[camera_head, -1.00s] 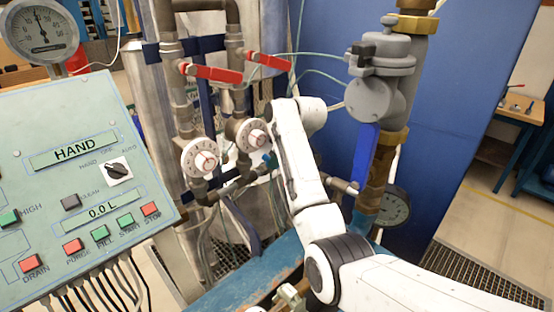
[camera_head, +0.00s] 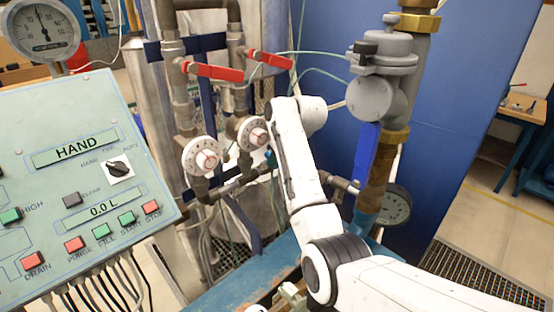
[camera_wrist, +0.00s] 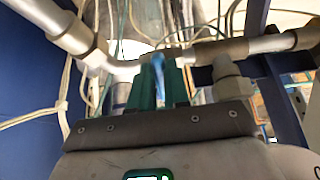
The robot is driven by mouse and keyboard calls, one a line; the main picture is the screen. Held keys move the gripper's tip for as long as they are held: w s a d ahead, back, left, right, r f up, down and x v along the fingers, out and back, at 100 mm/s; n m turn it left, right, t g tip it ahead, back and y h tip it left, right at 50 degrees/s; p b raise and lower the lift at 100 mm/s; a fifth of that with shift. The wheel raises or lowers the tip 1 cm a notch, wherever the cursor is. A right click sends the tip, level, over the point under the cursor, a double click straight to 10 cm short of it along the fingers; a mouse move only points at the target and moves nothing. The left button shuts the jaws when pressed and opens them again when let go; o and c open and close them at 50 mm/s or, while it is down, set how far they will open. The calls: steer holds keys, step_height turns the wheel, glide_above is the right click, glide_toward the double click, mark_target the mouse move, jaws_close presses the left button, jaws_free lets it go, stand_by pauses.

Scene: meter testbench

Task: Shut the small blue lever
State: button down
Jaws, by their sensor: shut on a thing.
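The small blue lever (camera_wrist: 158,62) shows in the wrist view as a narrow blue strip between my two green fingers. My gripper (camera_wrist: 161,76) is shut on it, just below a horizontal grey pipe. The fingers hide much of the lever, so its exact angle cannot be told. In the head view my white arm reaches up in front of the pipework and hides most of the gripper. A small blue patch shows beside the arm there, but I cannot tell whether it is the lever.
Two red-handled valves (camera_head: 213,71) and two white dials (camera_head: 202,156) stand left of my arm. A large blue handle (camera_head: 365,158) hangs on the pipe at right, above a gauge (camera_head: 393,207). A control panel (camera_head: 140,207) fills the left. Pipes and thin hoses crowd the gripper.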

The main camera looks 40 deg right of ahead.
steer(key=c, duration=1.1)
jaws_free()
steer(key=b+v, duration=0.2)
steer(key=v, duration=0.9)
steer(key=shift+f, duration=0.1)
